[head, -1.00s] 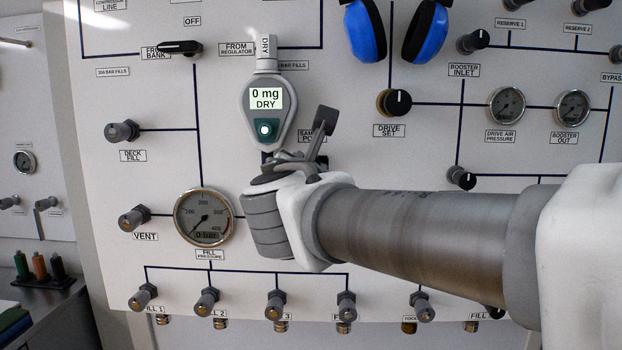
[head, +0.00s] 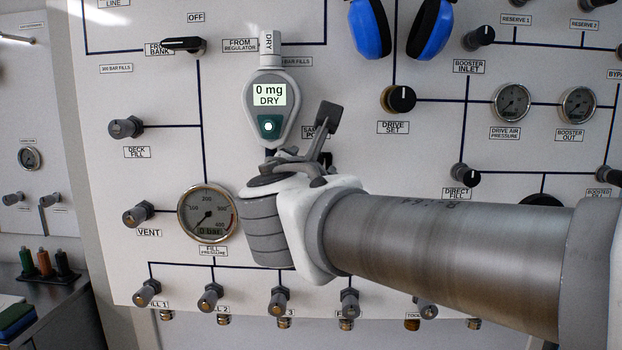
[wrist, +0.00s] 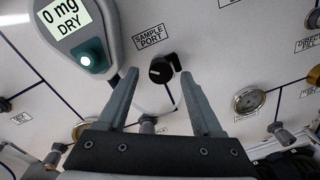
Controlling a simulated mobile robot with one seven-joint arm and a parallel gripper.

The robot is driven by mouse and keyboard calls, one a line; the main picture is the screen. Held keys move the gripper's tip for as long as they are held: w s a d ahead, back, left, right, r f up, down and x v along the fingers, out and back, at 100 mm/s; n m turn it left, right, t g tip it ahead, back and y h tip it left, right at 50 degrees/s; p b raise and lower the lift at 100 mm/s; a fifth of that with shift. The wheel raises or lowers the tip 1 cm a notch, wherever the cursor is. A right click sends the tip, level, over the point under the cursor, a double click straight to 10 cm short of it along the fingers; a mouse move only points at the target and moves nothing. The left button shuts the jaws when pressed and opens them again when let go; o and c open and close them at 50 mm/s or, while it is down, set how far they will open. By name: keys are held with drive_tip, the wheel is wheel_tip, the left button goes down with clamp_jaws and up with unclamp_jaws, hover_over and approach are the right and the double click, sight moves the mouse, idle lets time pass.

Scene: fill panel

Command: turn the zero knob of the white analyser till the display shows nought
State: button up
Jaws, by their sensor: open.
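The white analyser (head: 252,105) hangs on the panel at the upper middle of the head view, and its screen (head: 268,94) reads "0 mg DRY". In the head view my gripper (head: 306,150) is below and right of the analyser; one finger is partly hidden.
A fill pressure gauge (head: 207,214) is left of my wrist. The drive set knob (head: 398,99) and blue ear defenders (head: 368,28) are to the right. The black sample port knob (wrist: 161,71) sits beside the analyser. Several fill valves line the panel's bottom.

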drive_tip(key=s+a+p, duration=0.1)
drive_tip(key=s, duration=1.4)
drive_tip(key=shift+s+r, duration=0.15)
drive_tip(key=shift+a+r+p, duration=0.1)
drive_tip(key=shift+a+p, duration=0.1)
drive_tip(key=shift+p, duration=0.25)
